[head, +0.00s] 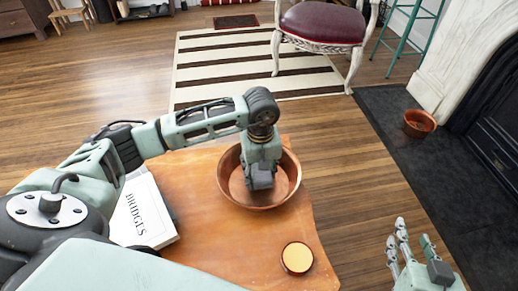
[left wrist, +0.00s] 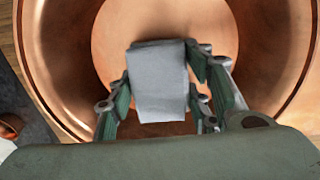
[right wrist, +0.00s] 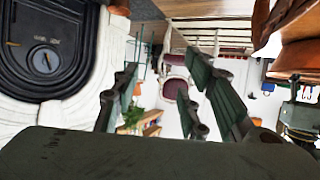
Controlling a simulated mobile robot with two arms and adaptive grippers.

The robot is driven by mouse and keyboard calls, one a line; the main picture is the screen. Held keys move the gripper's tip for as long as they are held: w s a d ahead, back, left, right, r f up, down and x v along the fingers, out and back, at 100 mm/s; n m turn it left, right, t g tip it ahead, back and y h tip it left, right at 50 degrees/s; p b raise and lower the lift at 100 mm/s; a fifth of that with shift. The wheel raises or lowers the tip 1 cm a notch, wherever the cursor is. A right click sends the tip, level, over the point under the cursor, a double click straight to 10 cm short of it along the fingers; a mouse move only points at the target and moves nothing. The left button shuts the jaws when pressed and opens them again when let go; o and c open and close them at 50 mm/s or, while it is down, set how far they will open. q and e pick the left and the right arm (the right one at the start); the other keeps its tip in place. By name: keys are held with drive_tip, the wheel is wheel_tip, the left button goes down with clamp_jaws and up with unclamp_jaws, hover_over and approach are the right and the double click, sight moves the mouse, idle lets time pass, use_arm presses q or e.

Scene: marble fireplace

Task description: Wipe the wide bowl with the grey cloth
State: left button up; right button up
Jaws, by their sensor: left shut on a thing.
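The wide copper-brown bowl (head: 228,180) stands on the wooden table, and its inside fills much of the left wrist view (left wrist: 60,70). My left gripper (head: 261,178) points down inside the bowl. It is shut on the grey cloth (left wrist: 158,80), which is folded between its fingers in the left wrist view. In the head view the cloth shows only as a dark grey patch at the fingertips. I cannot tell whether the cloth touches the bowl's bottom. My right gripper (head: 411,243) is open and empty, off the table's right side; its spread fingers show in the right wrist view (right wrist: 165,90).
A white book (head: 140,215) lies on the table (head: 220,255) left of the bowl, and a small round yellow-topped dish (head: 297,258) stands near the right edge. Another brown bowl (head: 419,123) is on the dark hearth. A red-seated chair (head: 322,22) stands beyond the table.

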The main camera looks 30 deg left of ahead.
use_arm(q)
drive_tip(key=shift+w+a+r, duration=0.1)
drive_tip(key=shift+w, duration=0.1)
drive_tip(key=shift+s+r+p, duration=0.1)
drive_tip(key=shift+r+p, duration=0.25)
drive_tip(key=shift+r, duration=0.5)
drive_tip(key=shift+r+p, duration=0.45)
drive_tip(key=shift+r, duration=0.05)
drive_tip(key=shift+r+p, duration=0.35)
drive_tip(key=shift+r, duration=0.25)
drive_tip(key=shift+r+p, duration=0.45)
drive_tip(key=shift+r, duration=0.3)
drive_tip(key=shift+r+p, duration=0.7)
drive_tip(key=shift+r, duration=0.55)
use_arm(e)
drive_tip(key=s+d+f+g+h, duration=0.1)
drive_tip(key=s+f+g, duration=0.1)
drive_tip(key=s, duration=0.3)
drive_tip(key=s+d+f+g, duration=0.2)
drive_tip(key=s+f+g, duration=0.1)
drive_tip(key=s, duration=0.3)
drive_tip(key=s+d+f+m+g+h, duration=0.1)
drive_tip(key=s+d+f+g, duration=0.1)
drive_tip(key=s+f+g, duration=0.1)
drive_tip(key=s+g, duration=0.1)
drive_tip(key=s, duration=0.1)
drive_tip(key=shift+s+f+h, duration=0.15)
drive_tip(key=shift+s+h, duration=0.15)
drive_tip(key=shift+s, duration=0.1)
